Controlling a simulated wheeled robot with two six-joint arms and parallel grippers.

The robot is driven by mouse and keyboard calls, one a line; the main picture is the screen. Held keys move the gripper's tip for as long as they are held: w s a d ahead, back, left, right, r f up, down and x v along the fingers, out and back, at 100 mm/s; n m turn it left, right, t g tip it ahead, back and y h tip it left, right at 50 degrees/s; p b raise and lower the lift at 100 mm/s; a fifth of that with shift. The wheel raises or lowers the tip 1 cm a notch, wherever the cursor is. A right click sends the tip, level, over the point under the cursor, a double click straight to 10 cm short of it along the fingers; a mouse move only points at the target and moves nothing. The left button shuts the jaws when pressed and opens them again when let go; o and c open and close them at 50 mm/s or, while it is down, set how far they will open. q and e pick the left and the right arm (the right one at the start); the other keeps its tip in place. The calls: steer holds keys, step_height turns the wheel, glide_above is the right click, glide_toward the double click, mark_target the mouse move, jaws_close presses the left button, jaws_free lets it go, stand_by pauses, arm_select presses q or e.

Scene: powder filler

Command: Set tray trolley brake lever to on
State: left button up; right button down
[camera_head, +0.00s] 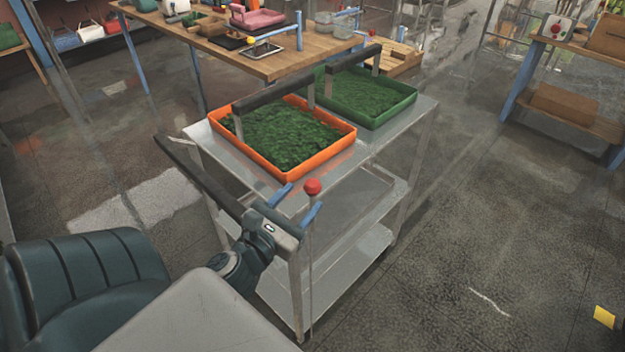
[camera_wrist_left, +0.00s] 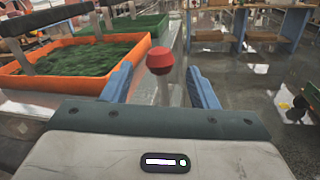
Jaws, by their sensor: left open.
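The tray trolley (camera_head: 250,180) is a grey metal cart with several shelves. Its brake lever (camera_head: 312,187) is a thin upright rod with a red knob at the near corner; the red knob also shows in the left wrist view (camera_wrist_left: 160,61). My left gripper (camera_head: 302,195) is open, with its two blue fingers on either side of the lever just below the knob. In the left wrist view the fingers (camera_wrist_left: 163,82) stand apart from the rod, with gaps on both sides. The lever's lower end is hard to make out. My right gripper is not in view.
An orange tray (camera_head: 343,145) and a green tray (camera_head: 404,108), both with green contents and dark handles, stand on the trolley top. A dark push bar (camera_head: 190,170) runs along its left end. A wooden workbench (camera_head: 270,66) stands behind.

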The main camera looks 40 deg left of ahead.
mark_target(307, 192)
arm_select(q)
steer(key=w, duration=0.2)
steer(key=w+b, duration=0.1)
steer(key=w, duration=0.1)
steer(key=shift+a, duration=0.25)
steer(key=shift+w, duration=0.65)
jaws_close()
steer(key=shift+s, duration=0.1)
